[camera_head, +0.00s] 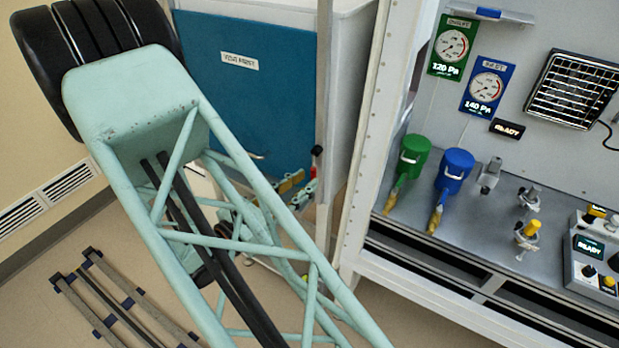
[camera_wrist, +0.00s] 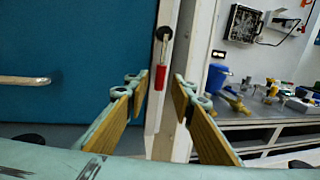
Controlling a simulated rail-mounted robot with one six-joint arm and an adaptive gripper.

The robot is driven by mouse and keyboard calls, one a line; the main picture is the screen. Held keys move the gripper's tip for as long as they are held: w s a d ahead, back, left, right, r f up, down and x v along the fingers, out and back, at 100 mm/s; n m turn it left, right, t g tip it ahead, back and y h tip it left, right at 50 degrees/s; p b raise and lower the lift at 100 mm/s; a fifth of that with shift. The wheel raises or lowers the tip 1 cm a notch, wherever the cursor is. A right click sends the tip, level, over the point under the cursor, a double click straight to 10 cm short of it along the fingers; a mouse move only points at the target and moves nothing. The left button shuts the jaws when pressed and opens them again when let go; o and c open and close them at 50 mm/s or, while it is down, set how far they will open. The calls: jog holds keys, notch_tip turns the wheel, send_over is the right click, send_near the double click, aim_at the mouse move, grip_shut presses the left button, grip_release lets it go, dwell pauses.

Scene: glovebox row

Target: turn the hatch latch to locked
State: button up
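The hatch is a blue panel (camera_head: 248,95) with a small white label; it fills the left of the wrist view (camera_wrist: 70,50). The latch, a black knob with a red handle (camera_wrist: 161,76), is on the pale post at the hatch's right edge. Its red handle hangs straight down. The latch also shows small in the head view (camera_head: 316,153), just above my gripper. My gripper (camera_wrist: 161,92) is open, its yellow-padded fingers apart on either side of the red handle in the picture. I cannot tell how far beyond the fingertips the handle lies. In the head view my arm partly hides the gripper (camera_head: 298,188).
A pale bar handle (camera_wrist: 25,80) sticks out from the hatch at left. To the right, past a white frame post (camera_head: 375,120), a bench holds a green canister (camera_head: 412,160), a blue canister (camera_head: 455,170) and several valves. Rails (camera_head: 110,295) lie on the floor at lower left.

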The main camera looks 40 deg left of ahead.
jog(key=shift+w+d, duration=0.15)
jog(key=shift+w, duration=1.25)
grip_shut()
